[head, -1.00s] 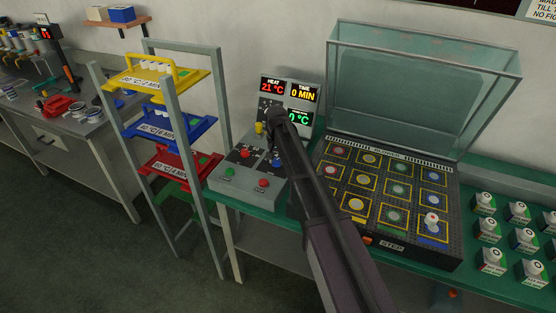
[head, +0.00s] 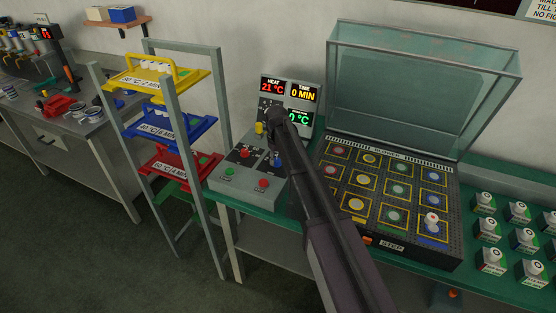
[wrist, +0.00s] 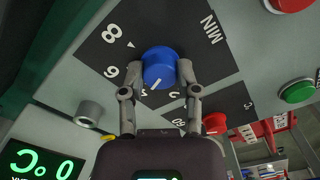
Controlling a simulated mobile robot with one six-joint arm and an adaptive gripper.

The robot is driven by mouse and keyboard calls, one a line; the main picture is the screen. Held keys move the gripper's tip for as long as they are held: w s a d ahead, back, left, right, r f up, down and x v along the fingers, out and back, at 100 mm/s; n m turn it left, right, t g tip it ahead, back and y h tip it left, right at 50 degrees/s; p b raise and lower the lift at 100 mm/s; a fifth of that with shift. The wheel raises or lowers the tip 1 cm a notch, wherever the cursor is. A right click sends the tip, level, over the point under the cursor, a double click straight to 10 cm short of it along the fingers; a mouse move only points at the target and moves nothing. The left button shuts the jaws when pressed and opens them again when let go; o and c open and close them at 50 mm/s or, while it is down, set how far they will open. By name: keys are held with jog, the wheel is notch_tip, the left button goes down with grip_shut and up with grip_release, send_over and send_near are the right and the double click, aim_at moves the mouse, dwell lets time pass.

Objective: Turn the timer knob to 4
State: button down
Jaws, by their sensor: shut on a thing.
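The timer knob (wrist: 160,66) is a blue round knob with a white pointer line, set in a black dial plate on the grey control box. In the wrist view its line points down and slightly left, toward partly hidden numerals near the lower edge. An 8, a 6 and the word MIN show around it. My gripper (wrist: 162,74) has its two fingers closed on opposite sides of the knob. The time display (head: 303,92) reads 0 MIN.
A green button (head: 230,171) and a red button (head: 263,183) sit at the box front. A second dial with a red knob (head: 245,152) is left of the timer. The open-lidded dark plate (head: 400,255) stands right, the tray rack (head: 178,100) left.

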jog(key=shift+n, duration=0.4)
jog(key=shift+c, duration=1.7)
grip_release()
jog(key=shift+a, duration=0.1)
